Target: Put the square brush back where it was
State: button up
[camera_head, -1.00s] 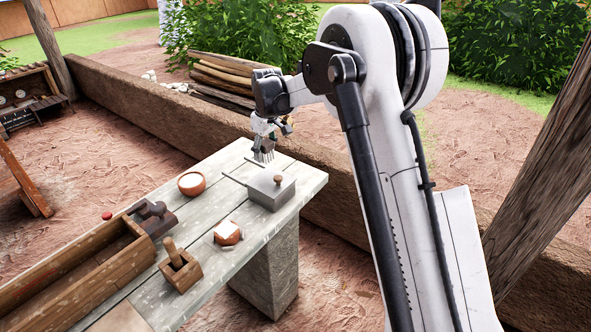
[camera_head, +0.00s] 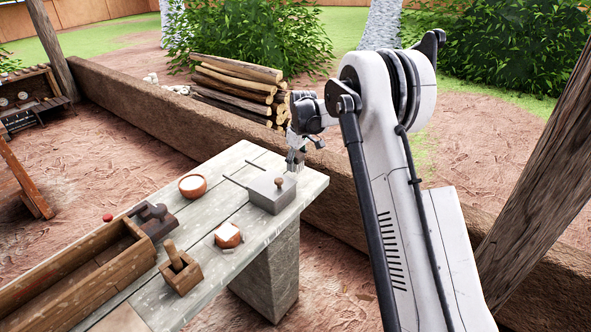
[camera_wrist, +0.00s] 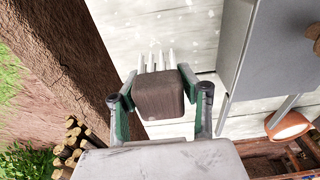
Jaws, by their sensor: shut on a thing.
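My gripper (camera_wrist: 160,100) is shut on a dark brown wooden block with several pale prongs, which I take to be the square brush (camera_wrist: 158,97). The block sits between the two green fingers, with the prongs pointing away from the palm towards the table. In the head view my gripper (camera_head: 296,160) is at the far right end of the worktable (camera_head: 215,165), just behind the grey lidded box (camera_head: 270,192). The brush is mostly hidden there. I cannot tell whether its prongs touch the tabletop.
The grey box (camera_wrist: 252,50) stands close to the right of the brush. Thin dark rods lie left of it. A bowl (camera_head: 193,185), a small pot (camera_head: 228,234), a wooden block tool (camera_head: 180,267) and a long wooden tray (camera_head: 75,280) occupy the nearer table. A low mud wall (camera_head: 150,115) runs behind.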

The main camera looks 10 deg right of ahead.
aim_at(295, 169)
jog(key=shift+f, duration=1.5)
jog(key=shift+f, duration=0.2)
jog(key=o, duration=1.2)
jog(key=shift+o, duration=0.2)
jog(key=shift+r, duration=0.15)
